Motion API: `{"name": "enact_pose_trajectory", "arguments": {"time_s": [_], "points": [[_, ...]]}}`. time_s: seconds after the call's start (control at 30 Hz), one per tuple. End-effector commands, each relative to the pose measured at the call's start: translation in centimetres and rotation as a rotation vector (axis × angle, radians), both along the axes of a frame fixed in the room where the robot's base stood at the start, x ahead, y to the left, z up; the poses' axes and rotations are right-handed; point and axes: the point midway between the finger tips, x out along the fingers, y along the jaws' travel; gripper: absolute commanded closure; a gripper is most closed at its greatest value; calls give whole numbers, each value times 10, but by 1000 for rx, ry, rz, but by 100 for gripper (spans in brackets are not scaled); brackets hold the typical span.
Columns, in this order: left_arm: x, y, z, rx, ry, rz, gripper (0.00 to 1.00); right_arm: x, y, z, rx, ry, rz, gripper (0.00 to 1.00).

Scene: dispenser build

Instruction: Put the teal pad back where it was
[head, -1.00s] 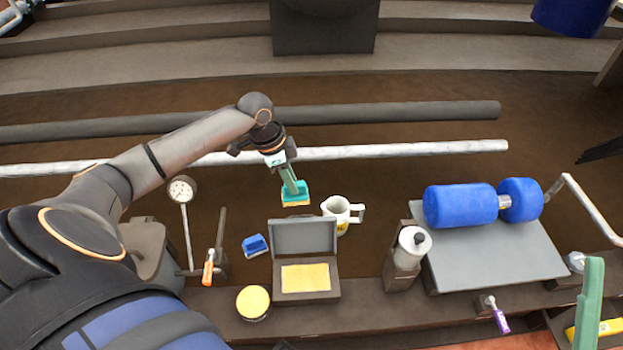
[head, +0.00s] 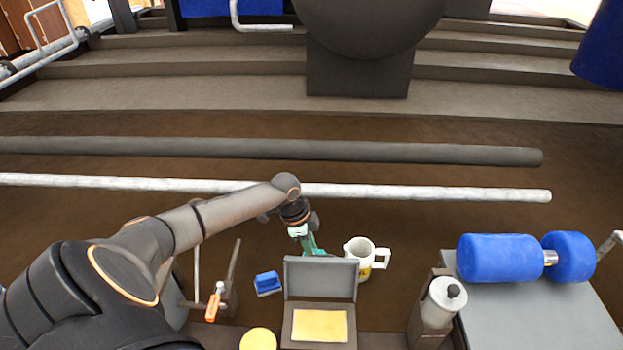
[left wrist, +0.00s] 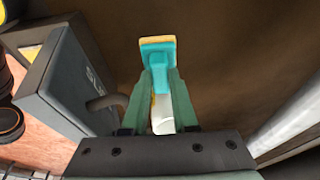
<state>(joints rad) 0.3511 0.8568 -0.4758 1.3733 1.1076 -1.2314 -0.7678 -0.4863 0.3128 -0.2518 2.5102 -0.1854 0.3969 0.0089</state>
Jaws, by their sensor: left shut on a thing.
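My left gripper (head: 308,243) is shut on the teal pad and hangs just behind the raised lid of the grey case. In the head view the lid hides most of the pad. The left wrist view shows the teal pad (left wrist: 157,52) at the fingertips, its handle between them and a yellow layer along its far edge. The grey case (head: 287,335) stands open with a yellow sheet (head: 320,325) inside. A blue pad (head: 267,283) lies to the left of the lid. My right gripper is not in view.
A white mug (head: 360,255) stands close to the right of my left gripper. A capped canister (head: 443,300) and a blue dumbbell-shaped roller (head: 490,258) on a grey plate (head: 540,310) are further right. A round yellow-topped tin (head: 258,340) and an orange-handled tool (head: 213,302) are left.

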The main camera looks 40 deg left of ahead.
Motion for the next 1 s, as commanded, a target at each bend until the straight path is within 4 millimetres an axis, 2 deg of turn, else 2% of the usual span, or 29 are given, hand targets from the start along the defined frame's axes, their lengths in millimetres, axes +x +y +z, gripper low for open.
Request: {"name": "enact_pose_trajectory", "arguments": {"time_s": [0.27, 0.67, 0.7, 0.8, 1.0], "points": [[0, -1, -42, -1, 2, 0, 100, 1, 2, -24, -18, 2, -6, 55], [0, 0, -46, -1, 1, 1, 100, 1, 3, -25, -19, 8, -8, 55], [0, 0, -47, -1, 1, 1, 72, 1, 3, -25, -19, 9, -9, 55], [0, 0, -46, -1, 1, 1, 61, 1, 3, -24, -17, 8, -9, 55], [0, 0, -46, -1, 1, 0, 61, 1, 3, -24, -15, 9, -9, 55]]}}
